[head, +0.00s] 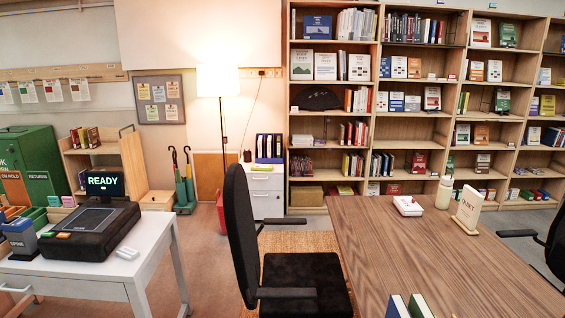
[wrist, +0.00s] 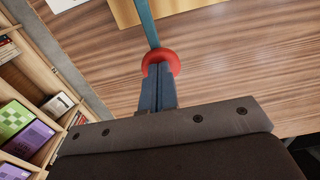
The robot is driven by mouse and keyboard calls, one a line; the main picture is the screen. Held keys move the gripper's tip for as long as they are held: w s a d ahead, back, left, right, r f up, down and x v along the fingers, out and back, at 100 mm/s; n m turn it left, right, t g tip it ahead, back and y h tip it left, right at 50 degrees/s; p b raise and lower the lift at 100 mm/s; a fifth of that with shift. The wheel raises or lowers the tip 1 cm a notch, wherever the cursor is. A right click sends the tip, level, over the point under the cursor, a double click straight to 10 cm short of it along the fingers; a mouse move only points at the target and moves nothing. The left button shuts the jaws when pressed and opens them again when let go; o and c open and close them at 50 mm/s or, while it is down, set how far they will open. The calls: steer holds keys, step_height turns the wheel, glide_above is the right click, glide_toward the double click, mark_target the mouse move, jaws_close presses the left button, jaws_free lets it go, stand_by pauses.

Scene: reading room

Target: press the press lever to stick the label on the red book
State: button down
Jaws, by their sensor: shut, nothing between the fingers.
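In the wrist view, my gripper (wrist: 158,70) is shut, its two dark blue fingers together with nothing between them. Its fingertips overlap a round red knob (wrist: 161,54), which looks like the end of the press lever. A narrow blue-teal bar (wrist: 149,22) runs from the knob to the top edge. The tips are at or just over the knob; I cannot tell whether they touch it. The red book and the label cannot be made out in either view. My gripper and the lever are not visible in the head view.
A tan panel (wrist: 185,8) lies beyond the knob over the wooden table, which also shows in the head view (head: 400,250). On it stand a white box (head: 408,206), a bottle (head: 444,192) and a QUIET sign (head: 468,211). A black chair (head: 300,280) stands left of it.

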steer(key=shift+f, duration=0.9)
stand_by(0.3)
step_height(320, 180, up, 9)
stand_by(0.9)
steer(key=shift+f, duration=3)
